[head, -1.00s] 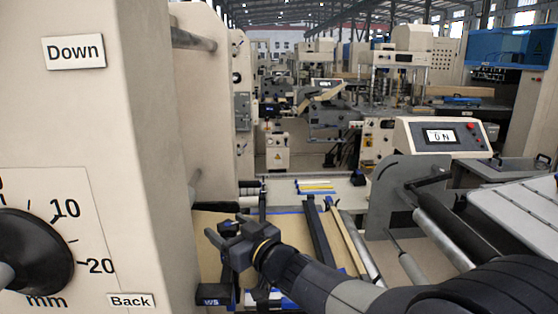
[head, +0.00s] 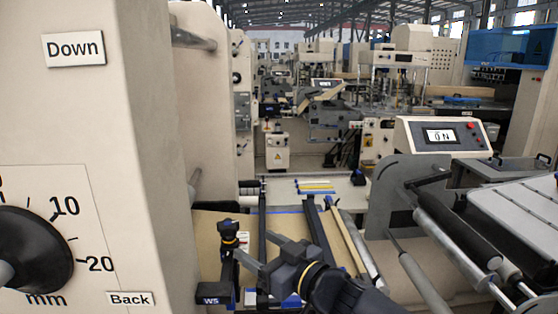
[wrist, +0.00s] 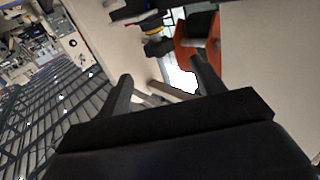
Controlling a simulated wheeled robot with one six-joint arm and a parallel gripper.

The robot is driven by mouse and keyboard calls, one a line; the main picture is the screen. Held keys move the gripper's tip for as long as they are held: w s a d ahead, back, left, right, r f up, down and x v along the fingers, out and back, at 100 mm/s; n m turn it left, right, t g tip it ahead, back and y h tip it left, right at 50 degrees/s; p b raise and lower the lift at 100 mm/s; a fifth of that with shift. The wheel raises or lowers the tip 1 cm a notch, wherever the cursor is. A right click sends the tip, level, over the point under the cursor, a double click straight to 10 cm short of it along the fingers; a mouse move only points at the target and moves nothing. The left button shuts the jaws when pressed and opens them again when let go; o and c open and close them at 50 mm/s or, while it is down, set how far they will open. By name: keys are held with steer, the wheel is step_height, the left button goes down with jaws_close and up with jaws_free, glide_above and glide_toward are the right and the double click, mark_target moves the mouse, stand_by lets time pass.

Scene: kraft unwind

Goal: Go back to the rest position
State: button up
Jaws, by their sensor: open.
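My gripper (head: 258,250) is in the lower middle of the head view, at the end of my dark arm. Its fingers point left, over the brown paper bed of the machine. In the wrist view the two dark fingers of my gripper (wrist: 160,84) stand wide apart with nothing held between them. Just left of the fingers in the head view is a black upright post with a knob (head: 229,235), rising by a block marked WS (head: 214,293). I cannot tell whether the fingers touch it.
A large cream machine column (head: 150,120) with a dial (head: 30,248) fills the left. A display console (head: 443,135) and rollers (head: 450,245) stand at the right. Dark and tan bars lie along the brown bed (head: 222,222). More machines stand in the hall behind.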

mark_target(232, 233)
steer(key=p+x, duration=0.1)
steer(key=x, duration=0.9)
steer(key=shift+a+p, duration=0.1)
steer(key=shift+p, duration=0.2)
steer(key=shift+w+f+t+b, duration=0.1)
steer(key=shift+f+t+b, duration=0.2)
steer(key=shift+b, duration=0.55)
steer(key=shift+r+m+t+h+b, duration=0.15)
steer(key=shift+m+t+h+b, duration=0.15)
steer(key=shift+m+h+b, duration=0.4)
steer(key=shift+t+b, duration=0.3)
steer(key=shift+b, duration=0.75)
steer(key=m+t+h+b, duration=0.1)
steer(key=h+b, duration=0.1)
steer(key=b, duration=0.2)
steer(key=shift+r+m, duration=0.1)
steer(key=shift+m, duration=0.2)
steer(key=shift+t+h+b, duration=0.3)
steer(key=shift+h+b, duration=0.1)
steer(key=shift+b, duration=0.7)
